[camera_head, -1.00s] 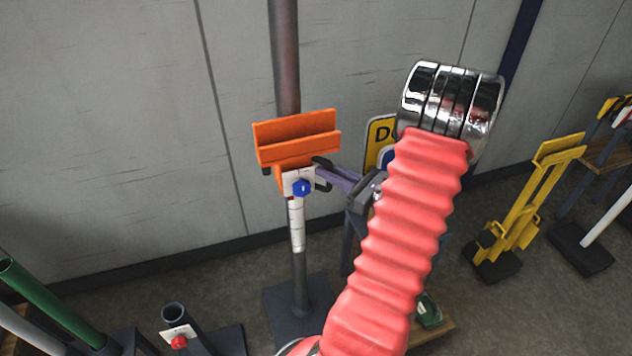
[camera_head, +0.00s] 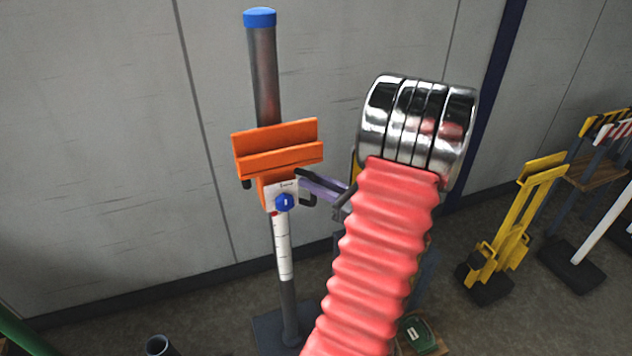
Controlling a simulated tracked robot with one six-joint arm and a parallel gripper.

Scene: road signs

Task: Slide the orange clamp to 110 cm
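The orange clamp (camera_head: 278,150) sits on an upright grey post (camera_head: 265,85) with a blue cap, left of centre. Its front has a white label and a blue knob (camera_head: 285,203). A white scale (camera_head: 282,250) shows on the post below the clamp, with a red mark at its top; the numbers are too small to read.
A yellow stand (camera_head: 515,228) is at the right, with a wooden trestle (camera_head: 597,172) behind it. A green object (camera_head: 418,335) lies low beside my arm. A dark tube (camera_head: 160,346) stands at bottom left. The grey wall is close behind the post.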

